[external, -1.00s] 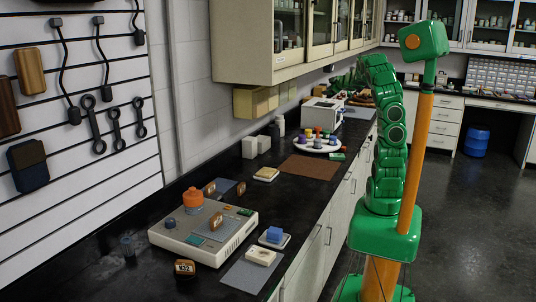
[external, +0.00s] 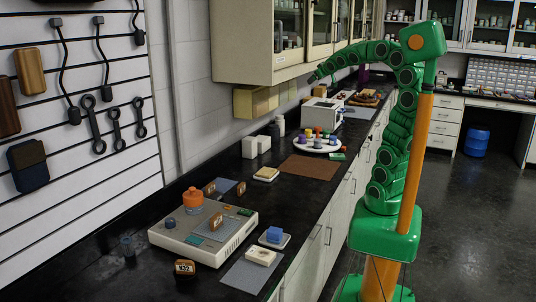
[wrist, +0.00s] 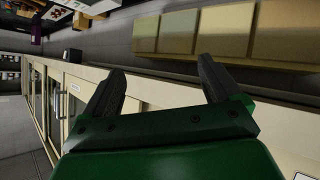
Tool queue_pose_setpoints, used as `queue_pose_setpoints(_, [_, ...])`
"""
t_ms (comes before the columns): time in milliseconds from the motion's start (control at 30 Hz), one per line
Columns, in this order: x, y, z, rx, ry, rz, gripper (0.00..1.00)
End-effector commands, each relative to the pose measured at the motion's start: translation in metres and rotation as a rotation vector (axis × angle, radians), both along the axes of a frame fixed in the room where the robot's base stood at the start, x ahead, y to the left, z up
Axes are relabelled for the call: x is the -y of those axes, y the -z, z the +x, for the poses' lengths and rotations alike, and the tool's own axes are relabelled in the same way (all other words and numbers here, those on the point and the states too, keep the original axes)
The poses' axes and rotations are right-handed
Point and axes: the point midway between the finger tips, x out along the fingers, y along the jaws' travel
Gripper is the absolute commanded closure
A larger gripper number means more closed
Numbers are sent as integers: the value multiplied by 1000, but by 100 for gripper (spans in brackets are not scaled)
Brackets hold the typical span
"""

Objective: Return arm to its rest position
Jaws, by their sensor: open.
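My gripper (external: 315,76) is at the end of my green segmented arm (external: 392,140). The arm rises in a curve beside the counter and reaches left at its top, so the gripper hangs in the air near the cream wall cabinets. In the wrist view the two dark fingers of my gripper (wrist: 160,72) stand apart with nothing between them.
The cream wall cabinet (external: 245,45) is close by.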

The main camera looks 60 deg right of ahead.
Motion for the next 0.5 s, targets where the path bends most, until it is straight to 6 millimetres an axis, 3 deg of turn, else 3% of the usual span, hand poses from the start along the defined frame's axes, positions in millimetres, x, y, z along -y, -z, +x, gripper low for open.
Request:
queue_pose_setpoints(33, [-22, 5, -1, -11, -19, 41, 9])
queue_pose_setpoints(267, [-121, 62, -25, -176, -104, 235, 9])
queue_pose_setpoints(500, [-218, 143, -83, -449, -195, 379, 9])
